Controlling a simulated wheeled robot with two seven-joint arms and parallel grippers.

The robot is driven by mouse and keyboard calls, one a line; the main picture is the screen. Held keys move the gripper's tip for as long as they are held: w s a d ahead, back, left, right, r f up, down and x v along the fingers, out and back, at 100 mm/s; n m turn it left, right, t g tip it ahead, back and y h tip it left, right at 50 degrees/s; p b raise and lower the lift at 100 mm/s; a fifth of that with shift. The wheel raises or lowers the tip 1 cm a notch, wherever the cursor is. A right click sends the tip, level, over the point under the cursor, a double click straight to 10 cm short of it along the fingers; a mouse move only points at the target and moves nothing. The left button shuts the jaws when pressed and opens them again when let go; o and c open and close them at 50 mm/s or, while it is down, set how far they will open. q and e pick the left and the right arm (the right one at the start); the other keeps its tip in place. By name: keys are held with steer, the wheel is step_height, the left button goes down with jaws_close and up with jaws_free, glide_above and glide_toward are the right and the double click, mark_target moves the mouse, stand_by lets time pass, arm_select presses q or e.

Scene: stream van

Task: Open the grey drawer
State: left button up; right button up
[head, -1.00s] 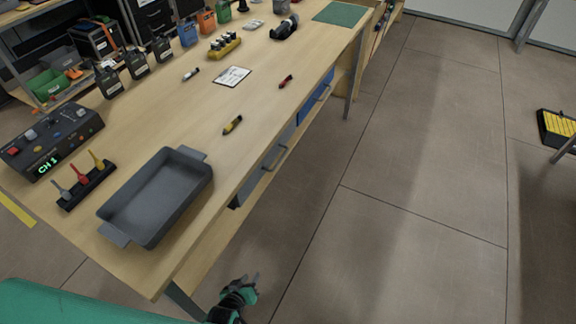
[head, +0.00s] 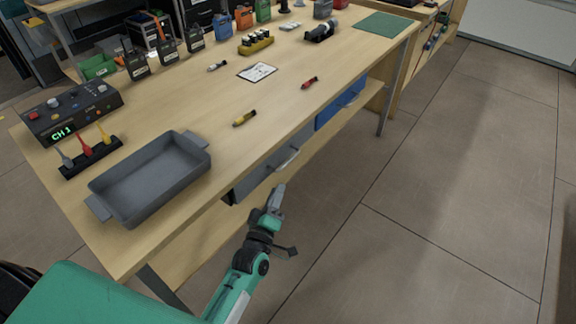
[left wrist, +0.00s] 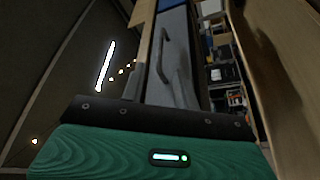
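The grey drawer (head: 258,176) is under the near edge of the workbench. Its front looks flush with the bench, so it appears closed. Its pale bar handle (head: 289,159) stands out from the front. The drawer front (left wrist: 181,50) and its handle (left wrist: 166,57) also show in the left wrist view. My left gripper (head: 279,192) is just below the handle in the head view, with a small gap in the picture. My right gripper is not in view.
A blue drawer (head: 340,107) is beside the grey one, farther along the workbench (head: 215,120). A grey tray (head: 150,182) stands on the bench near its front edge. A lower shelf (head: 205,240) runs beneath. The floor to the right is clear.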

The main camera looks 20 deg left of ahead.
arm_select(q)
steer(key=x, duration=1)
steer(key=shift+s, duration=0.1)
steer(key=shift+c, duration=0.4)
jaws_close()
